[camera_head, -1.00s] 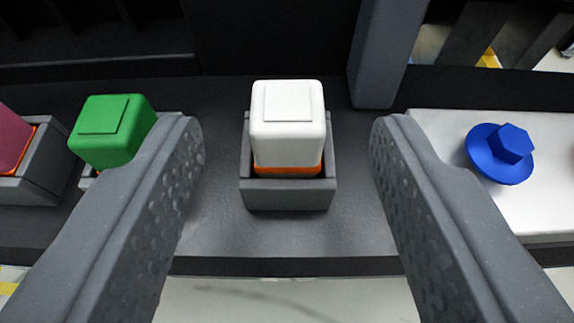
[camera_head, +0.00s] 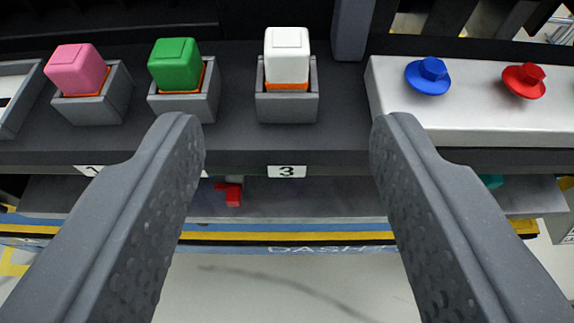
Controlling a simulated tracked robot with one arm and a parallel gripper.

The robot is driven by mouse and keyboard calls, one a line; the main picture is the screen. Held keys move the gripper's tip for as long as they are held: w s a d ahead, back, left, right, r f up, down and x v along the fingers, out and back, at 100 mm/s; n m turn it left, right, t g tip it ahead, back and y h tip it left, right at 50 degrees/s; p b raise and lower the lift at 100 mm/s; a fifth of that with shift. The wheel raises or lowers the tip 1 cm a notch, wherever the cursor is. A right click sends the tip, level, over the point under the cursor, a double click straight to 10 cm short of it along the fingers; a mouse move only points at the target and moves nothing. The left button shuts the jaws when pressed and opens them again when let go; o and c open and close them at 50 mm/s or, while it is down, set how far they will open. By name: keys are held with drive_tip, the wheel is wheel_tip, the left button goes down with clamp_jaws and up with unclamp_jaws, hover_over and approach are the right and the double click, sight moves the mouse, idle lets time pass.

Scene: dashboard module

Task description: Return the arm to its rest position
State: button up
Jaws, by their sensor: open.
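My gripper (camera_head: 287,135) is open and empty, its two grey fingers spread wide in the lower half of the view. A white block (camera_head: 287,55) stands in a grey socket (camera_head: 287,108) above label 3, beyond the fingertips and between them in the picture. A green block (camera_head: 175,64) and a pink block (camera_head: 76,69) stand in similar sockets to the left. The fingers appear to touch none of them. The rest position itself is not marked in view.
Below the dashboard's front edge is a lower shelf (camera_head: 320,200) with a small red part (camera_head: 232,194). Pale floor shows in front.

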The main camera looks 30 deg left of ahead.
drive_tip(key=w+d+r+m+t+h, duration=0.1)
drive_tip(key=w+d+r+m+h, duration=0.1)
drive_tip(key=d+r, duration=0.7)
drive_tip(key=w+d+r+m+t+h, duration=0.1)
drive_tip(key=w+d+r+t, duration=0.15)
drive_tip(key=d+r, duration=0.6)
drive_tip(key=s+d+r+m+h, duration=0.1)
drive_tip(key=s+d+r+h, duration=0.1)
drive_tip(key=s+d+r, duration=0.2)
drive_tip(key=s+d+r+m+h, duration=0.2)
drive_tip(key=s+d+r, duration=0.3)
drive_tip(key=d+r, duration=0.5)
wheel_tip(320, 180, up, 7)
drive_tip(key=shift+r, duration=0.2)
drive_tip(key=shift+t, duration=0.25)
